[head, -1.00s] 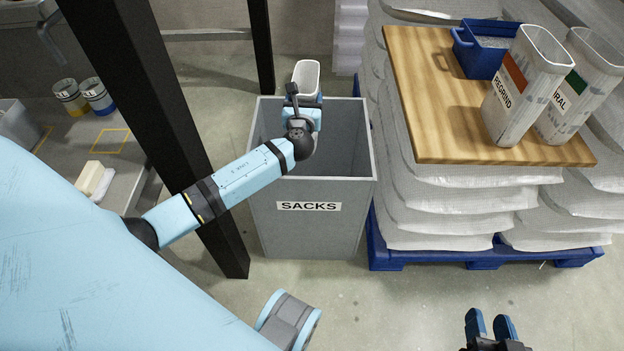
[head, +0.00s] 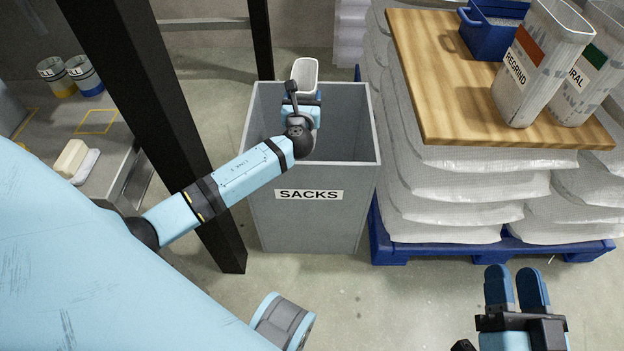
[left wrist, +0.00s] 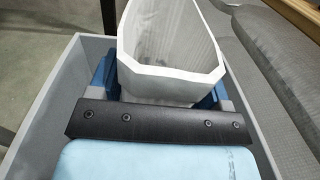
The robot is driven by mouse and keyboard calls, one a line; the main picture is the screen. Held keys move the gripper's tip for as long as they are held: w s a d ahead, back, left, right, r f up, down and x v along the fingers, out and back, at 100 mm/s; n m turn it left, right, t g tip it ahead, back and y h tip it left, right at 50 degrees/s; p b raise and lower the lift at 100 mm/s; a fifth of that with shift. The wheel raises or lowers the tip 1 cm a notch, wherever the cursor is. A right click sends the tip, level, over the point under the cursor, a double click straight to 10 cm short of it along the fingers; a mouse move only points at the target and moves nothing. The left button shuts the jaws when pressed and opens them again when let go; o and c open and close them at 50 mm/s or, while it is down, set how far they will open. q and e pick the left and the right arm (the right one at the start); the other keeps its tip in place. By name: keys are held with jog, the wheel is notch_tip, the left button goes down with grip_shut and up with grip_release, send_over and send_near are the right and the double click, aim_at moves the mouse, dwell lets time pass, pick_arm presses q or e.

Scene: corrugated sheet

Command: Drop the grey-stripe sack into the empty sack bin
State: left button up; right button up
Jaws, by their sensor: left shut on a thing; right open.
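The grey bin (head: 308,210) labelled SACKS stands on the floor in the middle of the head view. My left gripper (head: 304,92) is over its opening, shut on a white open-topped sack (head: 305,70). In the left wrist view the sack (left wrist: 172,45) stands upright between the blue fingers, with the bin's walls (left wrist: 48,100) around it. Its stripe is not visible, and its lower part is hidden by the gripper. The part of the bin's inside that shows holds nothing. My right gripper (head: 517,290) is open and empty at the lower right, in front of the pallet.
A wooden board (head: 440,75) on stacked white sacks carries a blue tub (head: 490,38), a sack labelled REGRIND (head: 535,70) and another (head: 590,75) with a green mark. A blue pallet (head: 480,252) lies beneath. A black post (head: 170,130) stands left of the bin.

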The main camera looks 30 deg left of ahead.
pick_arm(q)
jog(key=shift+f+b, duration=0.3)
jog(key=shift+f, duration=0.25)
pick_arm(e)
jog(key=shift+a+f, duration=0.15)
jog(key=shift+f, duration=0.25)
pick_arm(q)
jog(key=o, duration=1.7)
jog(key=p+v, duration=0.4)
jog(key=v, duration=1)
pick_arm(e)
jog(key=shift+w+d+f+g+h, duration=0.1)
jog(key=shift+d+f+g+h, duration=0.4)
jog(key=shift+d+f+h, duration=0.15)
